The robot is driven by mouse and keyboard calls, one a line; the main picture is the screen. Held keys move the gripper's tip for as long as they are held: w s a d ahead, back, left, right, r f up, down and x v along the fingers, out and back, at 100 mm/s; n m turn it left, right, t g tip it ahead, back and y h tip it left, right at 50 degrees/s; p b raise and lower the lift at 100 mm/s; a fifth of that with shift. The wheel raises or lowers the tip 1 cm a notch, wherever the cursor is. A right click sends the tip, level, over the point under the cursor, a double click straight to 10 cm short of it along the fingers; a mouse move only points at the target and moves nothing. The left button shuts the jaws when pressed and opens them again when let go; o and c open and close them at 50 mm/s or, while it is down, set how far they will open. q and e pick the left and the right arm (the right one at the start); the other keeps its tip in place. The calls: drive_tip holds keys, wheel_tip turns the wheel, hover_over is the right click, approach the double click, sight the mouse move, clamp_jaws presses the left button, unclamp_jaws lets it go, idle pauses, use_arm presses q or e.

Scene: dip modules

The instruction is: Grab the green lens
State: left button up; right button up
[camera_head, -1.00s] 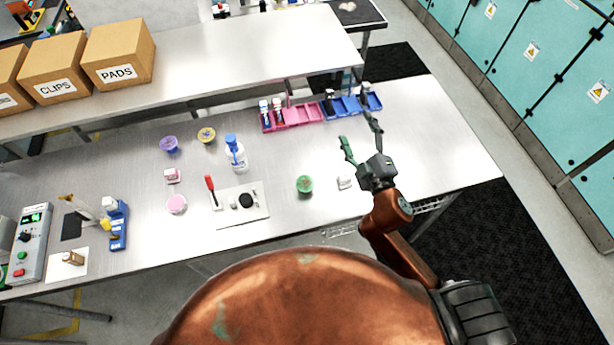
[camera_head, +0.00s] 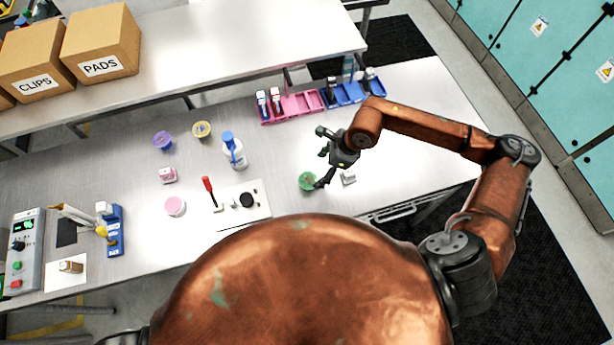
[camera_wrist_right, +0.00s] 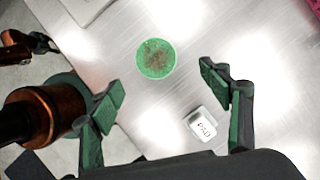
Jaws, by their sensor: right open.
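The green lens (camera_head: 307,181) is a small round green piece lying on the bench, right of the white sheet. In the right wrist view the lens (camera_wrist_right: 156,58) lies beyond my fingertips, nearly centred between them and apart from both. My right gripper (camera_head: 322,158) is open and empty, just above and right of the lens in the head view; its spread fingers also show in the right wrist view (camera_wrist_right: 160,82). One fingertip overlaps the lens's right edge in the head view. My left gripper is not in view.
A small white box marked PAD (camera_wrist_right: 202,124) lies close to the lens, near one right finger. A white sheet (camera_head: 225,218) with a black disc lies left of the lens. A blue-capped bottle (camera_head: 234,153) and pink and blue trays (camera_head: 300,105) stand farther back.

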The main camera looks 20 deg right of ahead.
sight(308, 180)
drive_tip(key=shift+x, duration=0.9)
drive_tip(key=p+x, duration=0.1)
drive_tip(key=x, duration=0.1)
drive_tip(key=p+x, duration=0.1)
drive_tip(key=x, duration=0.1)
drive_tip(key=shift+s+a+f, duration=0.1)
drive_tip(key=shift+s+a, duration=0.05)
drive_tip(key=shift+a, duration=0.25)
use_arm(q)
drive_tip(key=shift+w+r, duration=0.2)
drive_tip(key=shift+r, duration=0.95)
use_arm(e)
drive_tip(key=shift+f, duration=0.35)
drive_tip(key=shift+c, duration=0.3)
drive_tip(key=shift+a, duration=0.1)
drive_tip(key=c, duration=1)
